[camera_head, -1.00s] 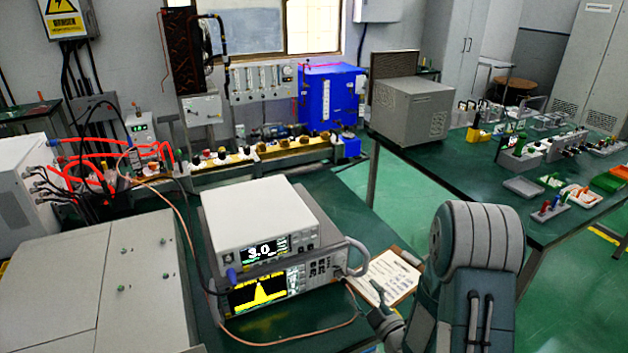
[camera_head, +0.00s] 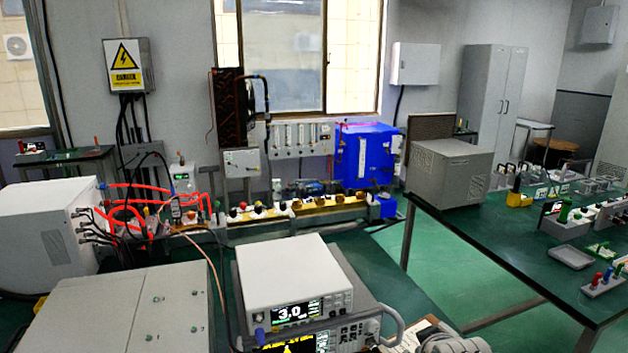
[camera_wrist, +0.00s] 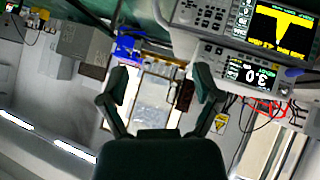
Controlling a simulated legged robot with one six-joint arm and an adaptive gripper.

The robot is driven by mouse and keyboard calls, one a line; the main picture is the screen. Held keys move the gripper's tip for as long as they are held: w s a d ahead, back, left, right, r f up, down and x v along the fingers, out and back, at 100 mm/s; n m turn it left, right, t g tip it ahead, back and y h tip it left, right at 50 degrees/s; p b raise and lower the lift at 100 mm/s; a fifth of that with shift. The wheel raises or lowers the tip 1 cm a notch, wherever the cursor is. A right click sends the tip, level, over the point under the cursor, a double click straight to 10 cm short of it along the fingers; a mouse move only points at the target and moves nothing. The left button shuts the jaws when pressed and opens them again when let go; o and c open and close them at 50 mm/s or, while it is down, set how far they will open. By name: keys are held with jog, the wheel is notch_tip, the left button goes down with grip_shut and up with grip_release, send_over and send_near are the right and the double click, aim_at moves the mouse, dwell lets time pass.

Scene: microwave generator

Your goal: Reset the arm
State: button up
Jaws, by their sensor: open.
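My gripper (camera_wrist: 161,88) shows in the wrist view with its two fingers apart and nothing between them. The wrist view is upside down, with the window behind the fingers and the instruments at the top right. In the head view only a small grey part of my arm shows at the bottom edge, right of the instruments; the gripper itself cannot be made out there. The microwave generator with the 3.0 display (camera_head: 294,278) sits on top of a second instrument with a yellow trace (camera_head: 290,346). Both stand apart from my gripper.
A green bench (camera_head: 505,245) on the right holds a grey box (camera_head: 447,172) and several small parts. A blue box (camera_head: 366,157) stands at the back near the window. A grey cabinet (camera_head: 120,310) fills the lower left, beside red cables (camera_head: 125,209). Green floor shows between the benches.

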jog(key=s+a+r+m+g, duration=0.2)
jog(key=s, duration=0.6)
jog(key=s+a+r+m+g+y, duration=0.1)
jog(key=s+a+r+m+g, duration=0.1)
jog(key=s, duration=0.6)
jog(key=shift+s+a+r, duration=0.15)
jog(key=shift+s+r, duration=0.05)
